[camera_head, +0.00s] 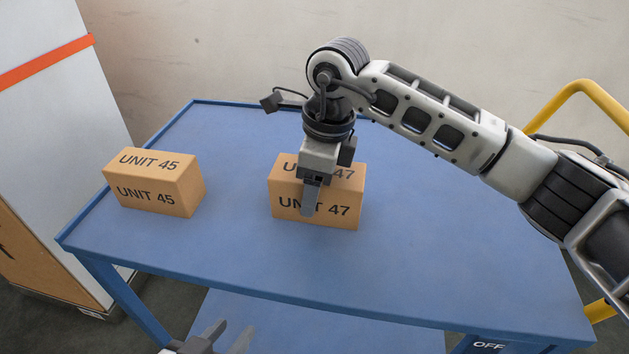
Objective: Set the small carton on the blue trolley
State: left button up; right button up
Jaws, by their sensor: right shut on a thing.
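A small brown carton marked UNIT 47 (343,212) is at the middle of the blue trolley (430,230), upright; its base appears to be at the top surface. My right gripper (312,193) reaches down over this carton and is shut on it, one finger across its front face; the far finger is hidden. A similar carton marked UNIT 45 (157,192) stands on the trolley's left part, apart from the gripper. My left gripper (234,332) shows only its fingers at the bottom edge, below the trolley's near edge, apart and empty.
A white cabinet with an orange stripe (45,64) stands at the left, beside the trolley. A yellow rail (560,100) rises at the right. A lower blue shelf (320,325) shows under the top. The trolley top is clear between the cartons and to the right.

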jog(key=o, duration=0.8)
jog(key=shift+f, duration=0.2)
jog(key=o, duration=0.5)
jog(key=shift+c, duration=0.2)
jog(key=shift+r, duration=0.1)
jog(key=shift+r, duration=0.15)
jog(key=r, duration=0.4)
jog(key=d+r, duration=0.1)
jog(key=r, duration=0.7)
jog(key=shift+s+d, duration=0.2)
jog(key=shift+d, duration=0.2)
